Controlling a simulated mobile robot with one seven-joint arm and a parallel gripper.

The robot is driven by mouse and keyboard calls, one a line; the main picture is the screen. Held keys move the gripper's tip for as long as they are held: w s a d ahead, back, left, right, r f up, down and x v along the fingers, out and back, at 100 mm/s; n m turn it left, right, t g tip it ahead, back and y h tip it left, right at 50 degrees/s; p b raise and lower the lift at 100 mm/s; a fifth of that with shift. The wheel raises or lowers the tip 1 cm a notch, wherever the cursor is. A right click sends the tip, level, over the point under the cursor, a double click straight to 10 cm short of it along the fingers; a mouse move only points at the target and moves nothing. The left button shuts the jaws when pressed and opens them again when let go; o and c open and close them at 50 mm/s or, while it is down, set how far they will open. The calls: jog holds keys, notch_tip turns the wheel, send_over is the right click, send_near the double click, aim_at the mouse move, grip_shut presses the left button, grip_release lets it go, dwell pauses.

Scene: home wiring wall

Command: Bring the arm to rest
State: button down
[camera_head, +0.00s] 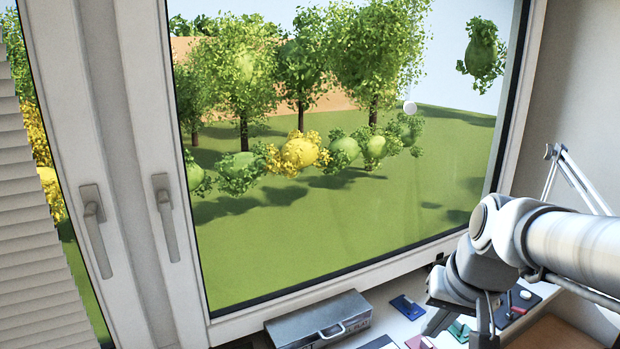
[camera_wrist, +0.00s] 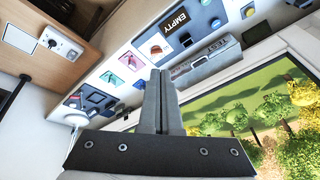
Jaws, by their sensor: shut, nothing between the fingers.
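My arm (camera_head: 540,240) reaches in from the right in the head view, bent at a white and grey joint in front of the window's lower right corner. Its far end hangs down over the desk, and the fingertips cannot be made out there.
A grey metal box (camera_head: 318,321) with a handle stands below the window (camera_head: 330,220). A blue item (camera_head: 407,307) and several small coloured things lie on the desk. A lamp arm (camera_head: 585,180) stands at the right.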

jog(key=s+a+r+n, duration=0.1)
jog(key=s+a, duration=0.1)
jog(key=s, duration=0.3)
jog(key=s+a+r+n+t, duration=0.1)
jog(key=s+a+n, duration=0.1)
jog(key=s, duration=0.3)
jog(key=shift+a+h, duration=0.3)
jog(key=shift+h, duration=0.1)
